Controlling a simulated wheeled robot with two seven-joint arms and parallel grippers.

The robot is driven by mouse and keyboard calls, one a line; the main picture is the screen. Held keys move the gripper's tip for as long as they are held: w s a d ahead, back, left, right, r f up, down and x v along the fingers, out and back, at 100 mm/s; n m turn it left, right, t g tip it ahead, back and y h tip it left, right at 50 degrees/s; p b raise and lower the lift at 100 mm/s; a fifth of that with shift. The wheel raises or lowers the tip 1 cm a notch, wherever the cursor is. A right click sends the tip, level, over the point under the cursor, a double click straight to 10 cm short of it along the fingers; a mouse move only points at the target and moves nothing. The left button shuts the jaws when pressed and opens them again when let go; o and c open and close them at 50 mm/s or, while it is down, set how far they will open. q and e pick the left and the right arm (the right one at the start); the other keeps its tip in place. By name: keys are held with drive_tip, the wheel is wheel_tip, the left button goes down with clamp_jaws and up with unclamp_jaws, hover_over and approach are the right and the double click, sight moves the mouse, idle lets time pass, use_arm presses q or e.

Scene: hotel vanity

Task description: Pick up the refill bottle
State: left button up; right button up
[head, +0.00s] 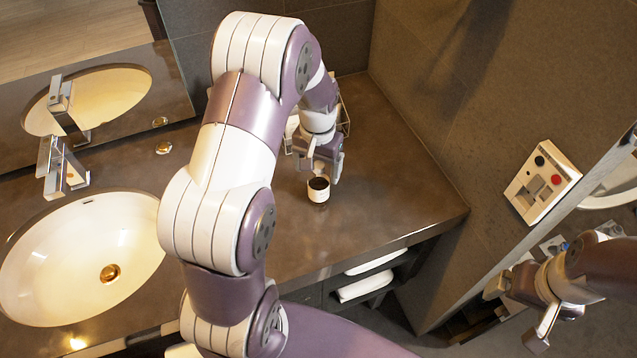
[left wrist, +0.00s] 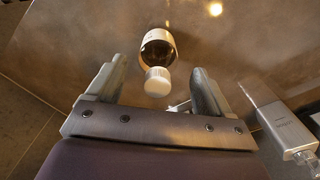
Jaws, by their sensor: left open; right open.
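The refill bottle (head: 317,194) stands upright on the dark counter, with a dark shoulder and a pale label. The left wrist view shows the bottle (left wrist: 158,47) with its white cap (left wrist: 158,82) towards me. My left gripper (head: 323,169) is open at the top of the bottle. In the left wrist view the cap lies between its two fingers, with gaps on both sides. The gripper partly hides the cap in the head view. My right gripper (head: 522,313) is open and empty at the lower right, away from the counter.
A silver dispenser (left wrist: 285,125) is right of the gripper in the left wrist view. A wire rack (head: 346,118) stands behind my left gripper. A sink (head: 60,255) and faucet (head: 60,170) are at left. The counter (head: 400,205) right of the bottle is clear, up to the wall.

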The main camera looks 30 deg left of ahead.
use_arm(q)
wheel_tip(320, 180, down, 3)
drive_tip(key=shift+w+d+r, duration=0.1)
drive_tip(key=shift+d+r, duration=0.05)
drive_tip(key=shift+r, duration=0.05)
drive_tip(key=c, duration=1.2)
clamp_jaws()
drive_tip(key=shift+r, duration=0.15)
